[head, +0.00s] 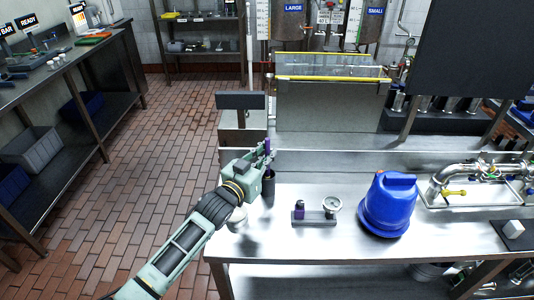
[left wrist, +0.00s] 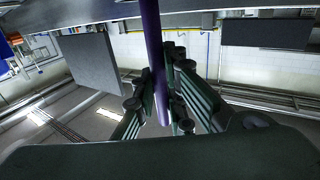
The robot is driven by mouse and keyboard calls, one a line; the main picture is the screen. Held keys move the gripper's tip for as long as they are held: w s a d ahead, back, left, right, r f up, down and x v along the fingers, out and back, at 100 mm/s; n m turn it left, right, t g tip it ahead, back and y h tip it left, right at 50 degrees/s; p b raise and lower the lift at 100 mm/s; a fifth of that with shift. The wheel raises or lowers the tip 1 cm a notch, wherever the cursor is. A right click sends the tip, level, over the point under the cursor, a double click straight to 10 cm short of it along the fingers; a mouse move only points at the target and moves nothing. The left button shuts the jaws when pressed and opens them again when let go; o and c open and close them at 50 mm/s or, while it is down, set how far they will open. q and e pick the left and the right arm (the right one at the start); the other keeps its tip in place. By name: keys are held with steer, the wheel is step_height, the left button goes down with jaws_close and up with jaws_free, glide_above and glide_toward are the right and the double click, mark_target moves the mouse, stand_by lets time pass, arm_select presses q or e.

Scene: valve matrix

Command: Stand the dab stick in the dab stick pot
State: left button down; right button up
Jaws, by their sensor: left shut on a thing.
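My left gripper (head: 265,158) is shut on the dab stick, a thin purple rod (head: 267,146), above the left end of the steel table. In the left wrist view the stick (left wrist: 153,45) runs between the fingers (left wrist: 172,92) and extends past them at both ends. A small dark cylinder, which looks like the dab stick pot (head: 268,188), stands on the table just below the gripper. The gripper partly covers its top, so I cannot tell whether the stick's lower end is inside it. My right gripper is not in view.
A grey block with a gauge (head: 316,217) and a purple-topped piece sits right of the pot. A blue container (head: 390,206) stands farther right, with steel pipes (head: 470,175) beyond. A white round item (head: 237,218) is beside my left wrist. The table's front middle is clear.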

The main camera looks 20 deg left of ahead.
arm_select(q)
steer(key=shift+f, duration=0.1)
steer(key=c, duration=1.7)
jaws_free()
steer(key=shift+s, duration=0.15)
steer(key=v, duration=1.1)
steer(key=shift+s, duration=0.4)
steer(key=shift+f, duration=0.1)
